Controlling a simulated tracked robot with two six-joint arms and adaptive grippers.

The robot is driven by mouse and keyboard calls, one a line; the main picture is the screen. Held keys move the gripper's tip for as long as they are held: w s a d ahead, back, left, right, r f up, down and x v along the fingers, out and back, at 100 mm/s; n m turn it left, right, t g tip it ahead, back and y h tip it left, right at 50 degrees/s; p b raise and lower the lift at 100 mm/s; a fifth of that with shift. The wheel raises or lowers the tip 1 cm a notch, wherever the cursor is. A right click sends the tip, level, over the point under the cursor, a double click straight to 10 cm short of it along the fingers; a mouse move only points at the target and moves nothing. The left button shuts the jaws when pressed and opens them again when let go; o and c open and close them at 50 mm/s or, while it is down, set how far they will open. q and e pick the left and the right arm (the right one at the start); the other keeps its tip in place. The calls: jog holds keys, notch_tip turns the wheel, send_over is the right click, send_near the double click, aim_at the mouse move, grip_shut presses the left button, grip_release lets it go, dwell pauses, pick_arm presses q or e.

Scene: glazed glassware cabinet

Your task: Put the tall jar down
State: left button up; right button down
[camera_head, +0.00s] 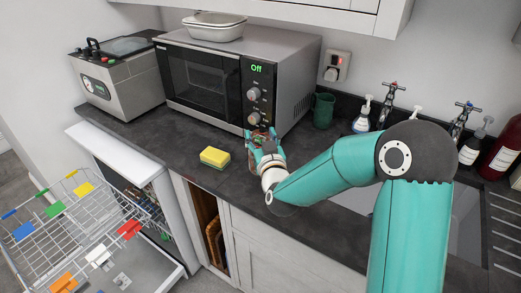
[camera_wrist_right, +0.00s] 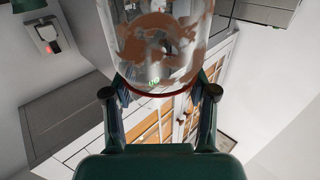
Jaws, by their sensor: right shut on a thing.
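The tall jar is clear glass with brown smears; it fills the upper middle of the wrist view (camera_wrist_right: 160,42). A thin red band shows at its end nearest my palm. My right gripper (camera_wrist_right: 160,94) is shut around that end, with one finger on each side. In the head view the right gripper (camera_head: 266,158) is over the counter in front of the microwave, and it hides much of the jar (camera_head: 258,136). I cannot tell whether the jar touches the counter. My left gripper is not in view.
A yellow-green sponge (camera_head: 214,157) lies on the dark counter (camera_head: 165,130) left of the gripper. The microwave (camera_head: 205,75) stands behind, a green mug (camera_head: 322,110) to the right. Soap bottles (camera_head: 362,116) stand near the sink. An open dishwasher rack (camera_head: 75,225) is at lower left.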

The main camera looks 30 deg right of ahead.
jog(key=shift+f, duration=2.3)
jog(key=shift+r, duration=0.1)
jog(key=shift+c, duration=1.7)
grip_release()
